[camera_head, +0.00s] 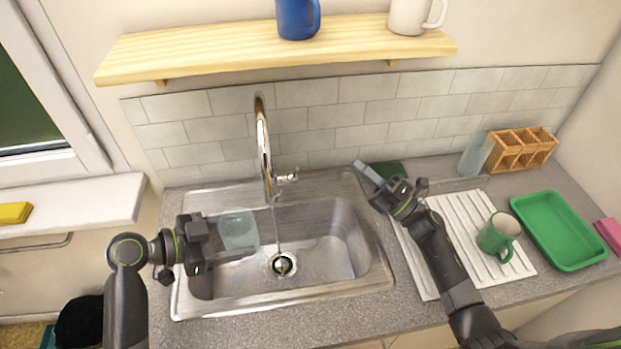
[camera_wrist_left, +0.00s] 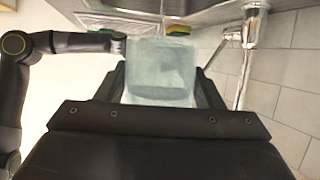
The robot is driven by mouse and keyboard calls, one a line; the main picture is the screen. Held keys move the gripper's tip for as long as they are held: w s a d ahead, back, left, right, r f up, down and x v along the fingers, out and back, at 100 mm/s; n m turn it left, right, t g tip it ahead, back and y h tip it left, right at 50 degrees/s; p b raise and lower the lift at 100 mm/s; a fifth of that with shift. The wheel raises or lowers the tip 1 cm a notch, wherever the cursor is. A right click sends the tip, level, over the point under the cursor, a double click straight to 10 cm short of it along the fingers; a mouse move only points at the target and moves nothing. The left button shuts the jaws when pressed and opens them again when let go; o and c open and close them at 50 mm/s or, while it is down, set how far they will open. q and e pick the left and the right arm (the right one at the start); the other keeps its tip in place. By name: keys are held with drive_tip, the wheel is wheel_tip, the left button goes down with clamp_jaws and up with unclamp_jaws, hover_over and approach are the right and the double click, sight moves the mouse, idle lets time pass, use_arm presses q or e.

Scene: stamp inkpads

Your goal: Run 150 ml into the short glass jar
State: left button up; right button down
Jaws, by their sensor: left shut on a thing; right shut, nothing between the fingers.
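The short glass jar (camera_head: 238,233) is clear and pale. My left gripper (camera_head: 212,240) is shut on it and holds it over the left part of the sink (camera_head: 340,225). In the left wrist view the jar (camera_wrist_left: 162,68) sits between the fingers; its water level cannot be told. The chrome tap (camera_head: 264,150) stands behind the sink. A thin stream of water (camera_head: 277,230) falls from its spout to the drain (camera_head: 282,264), just right of the jar and outside it. My right gripper (camera_head: 367,173) is shut and empty, right of the tap handle (camera_head: 287,177).
A dark green item (camera_head: 386,172) lies behind my right gripper. The white drainboard (camera_head: 470,235) holds a green mug (camera_head: 498,236). A green tray (camera_head: 560,230), a wooden caddy (camera_head: 522,148) and a clear glass container (camera_head: 475,157) stand at right. A shelf (camera_head: 200,50) with mugs hangs above.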

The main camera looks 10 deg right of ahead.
drive_tip(key=s+a+f+n+g+y, duration=0.2)
drive_tip(key=s+a+f+n+g, duration=0.1)
drive_tip(key=f+n+g, duration=0.15)
drive_tip(key=g, duration=0.1)
approach(294, 174)
drive_tip(key=a+r, duration=0.4)
drive_tip(key=a, duration=0.1)
drive_tip(key=shift+w+r, duration=0.2)
drive_tip(key=shift+r, duration=0.15)
drive_tip(key=shift+w+r+m, duration=0.1)
drive_tip(key=shift+r+m, duration=0.05)
drive_tip(key=shift+m, duration=0.1)
